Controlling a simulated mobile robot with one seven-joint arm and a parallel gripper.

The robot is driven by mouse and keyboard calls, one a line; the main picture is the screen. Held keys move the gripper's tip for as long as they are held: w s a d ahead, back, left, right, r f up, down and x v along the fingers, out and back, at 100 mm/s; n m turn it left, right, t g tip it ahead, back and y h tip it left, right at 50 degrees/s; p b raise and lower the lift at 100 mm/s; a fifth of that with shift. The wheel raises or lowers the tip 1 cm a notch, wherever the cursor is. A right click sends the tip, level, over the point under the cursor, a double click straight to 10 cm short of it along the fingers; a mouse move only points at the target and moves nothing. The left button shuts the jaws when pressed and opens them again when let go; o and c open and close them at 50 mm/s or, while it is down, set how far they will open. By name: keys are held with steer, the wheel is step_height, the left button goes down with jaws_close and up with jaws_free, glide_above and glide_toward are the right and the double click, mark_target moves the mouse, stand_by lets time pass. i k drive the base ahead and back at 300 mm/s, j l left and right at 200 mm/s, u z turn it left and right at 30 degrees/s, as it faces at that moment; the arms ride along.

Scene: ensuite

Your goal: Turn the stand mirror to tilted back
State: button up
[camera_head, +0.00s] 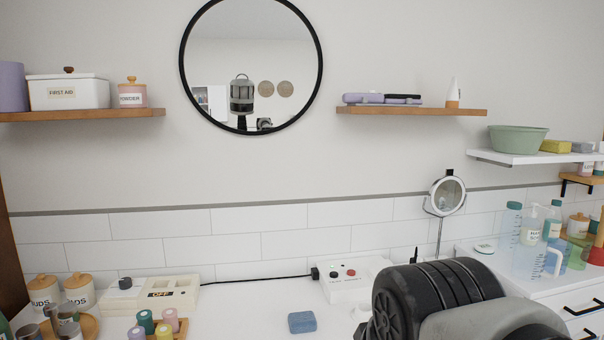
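The stand mirror (447,195) is a small round mirror in a pale frame, held by a fork on a thin upright pole. It stands right of centre in the head view, in front of the white tiled wall. Its face looks roughly toward me; I cannot tell its exact tilt. The lower pole and base are hidden behind my dark arm (430,300), which fills the bottom right. My gripper's fingers do not show, so I cannot see whether they touch the mirror.
A white box with red and black knobs (352,280) stands left of my arm. A blue sponge (302,322) lies in front of it. Bottles and a clear jug (527,255) stand to the right. A wooden shelf (412,110) and a large round wall mirror (251,65) are above.

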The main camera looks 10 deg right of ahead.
mark_target(447, 194)
steer(key=l+z, duration=0.25)
steer(key=l, duration=1.4)
steer(key=i+l+z, duration=0.1)
steer(key=i+l, duration=0.05)
steer(key=l, duration=0.05)
